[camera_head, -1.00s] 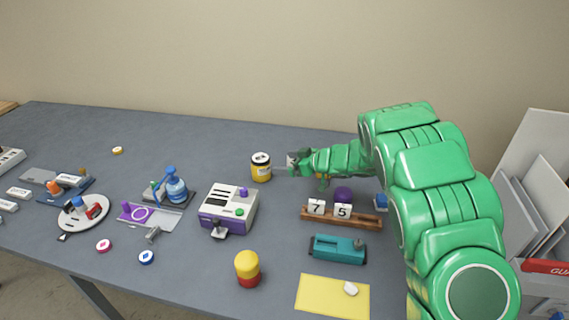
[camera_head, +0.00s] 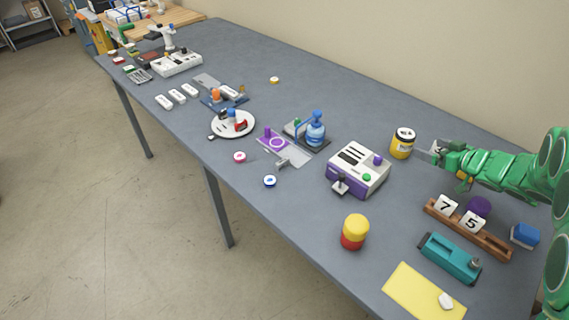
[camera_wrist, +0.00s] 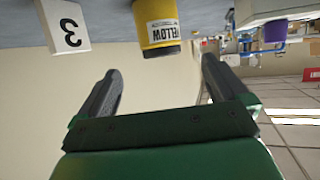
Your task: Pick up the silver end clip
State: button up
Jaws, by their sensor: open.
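A small silver piece (camera_head: 283,162) lies on the table at the front edge of a clear plate with purple parts. Another small grey metal piece with a dark knob (camera_head: 340,184) is at the front of the white and purple machine. I cannot tell for sure which is the silver end clip. My gripper (camera_head: 428,149) is open and empty at the right, next to the yellow jar (camera_head: 402,143), well away from both pieces. In the wrist view, the open fingers (camera_wrist: 160,90) show with nothing between them; neither silver piece can be made out there.
A wooden rack (camera_head: 490,244) with number tiles, a teal device (camera_head: 450,258) and a red-yellow cylinder (camera_head: 354,232) are nearer. The table's back strip is mostly clear.

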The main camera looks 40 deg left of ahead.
jog(key=shift+c, duration=0.2)
dwell(0.3)
jog(key=shift+c, duration=1.2)
jog(key=shift+r, duration=0.15)
